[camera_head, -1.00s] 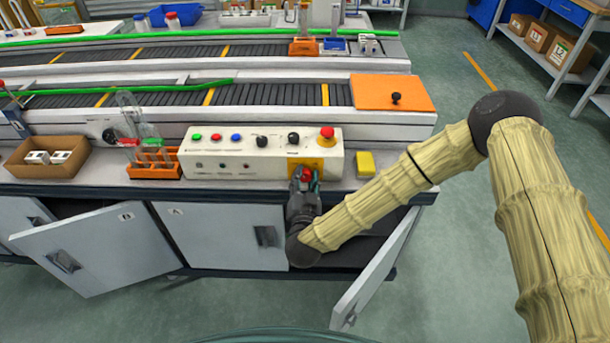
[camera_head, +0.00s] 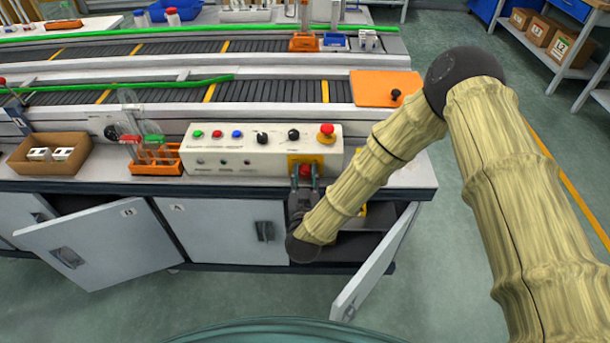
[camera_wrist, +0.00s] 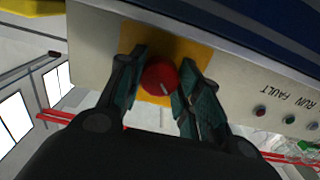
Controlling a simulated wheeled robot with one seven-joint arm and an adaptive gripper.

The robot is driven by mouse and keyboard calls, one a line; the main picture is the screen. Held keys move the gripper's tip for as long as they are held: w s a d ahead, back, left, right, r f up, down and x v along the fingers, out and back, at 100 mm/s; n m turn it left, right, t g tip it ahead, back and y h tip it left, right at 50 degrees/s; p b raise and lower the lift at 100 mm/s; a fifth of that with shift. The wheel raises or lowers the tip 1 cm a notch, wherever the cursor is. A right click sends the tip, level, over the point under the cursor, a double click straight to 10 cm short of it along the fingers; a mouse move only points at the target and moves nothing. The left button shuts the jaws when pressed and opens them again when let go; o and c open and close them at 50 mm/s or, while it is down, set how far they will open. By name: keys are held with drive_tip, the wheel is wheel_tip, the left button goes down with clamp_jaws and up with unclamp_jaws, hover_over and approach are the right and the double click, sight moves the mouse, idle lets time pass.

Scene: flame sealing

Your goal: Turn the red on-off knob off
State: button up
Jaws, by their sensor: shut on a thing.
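The red on-off knob (camera_wrist: 159,77) sits on a yellow plate (camera_wrist: 204,54) on the front face of the control box. It also shows in the head view (camera_head: 305,171), partly covered by my gripper (camera_head: 304,180). In the wrist view my gripper (camera_wrist: 163,79) has one finger on each side of the knob, shut on it. A pale line marks the knob's face. The control box (camera_head: 220,160) is off-white, with coloured buttons, black knobs and a red mushroom button (camera_head: 326,131) on top.
An orange rack (camera_head: 155,163) with tubes and a brown box (camera_head: 50,152) stand left of the control box. Below, a cabinet door (camera_head: 375,262) hangs open near my arm. A conveyor (camera_head: 160,97) runs behind. A yellow block (camera_wrist: 28,6) is beside the box.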

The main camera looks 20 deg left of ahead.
drive_tip(key=o, duration=0.8)
drive_tip(key=shift+c, duration=0.2)
drive_tip(key=shift+s, duration=0.1)
drive_tip(key=v, duration=1.1)
drive_tip(key=shift+s, duration=0.4)
drive_tip(key=shift+d, duration=0.1)
drive_tip(key=shift+d, duration=0.1)
